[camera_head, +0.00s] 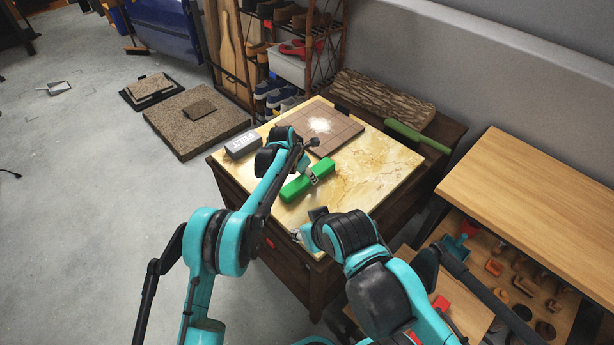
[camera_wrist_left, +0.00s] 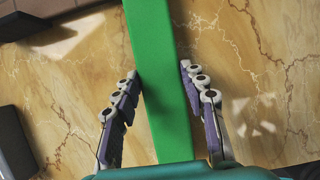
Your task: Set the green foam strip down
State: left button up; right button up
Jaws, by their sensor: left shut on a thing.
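The green foam strip (camera_head: 294,187) is over the front part of the yellow marbled tabletop (camera_head: 372,170). My left gripper (camera_head: 312,177) is shut on it near its right end. In the left wrist view the strip (camera_wrist_left: 158,70) runs lengthwise between the two fingers of my left gripper (camera_wrist_left: 160,95), one on each side. I cannot tell whether the strip touches the tabletop. My right gripper (camera_head: 304,236) is low by the front edge of the table, apart from the strip; its fingers are mostly hidden by its own arm.
A grey box (camera_head: 242,145) is at the left edge. The right part of the marble is clear.

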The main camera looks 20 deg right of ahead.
pick_arm(q)
jog(key=shift+f, duration=0.1)
jog(key=o, duration=1)
jog(key=shift+o, duration=0.2)
jog(key=p+v, duration=0.4)
jog(key=v, duration=0.8)
jog(key=shift+d, duration=0.1)
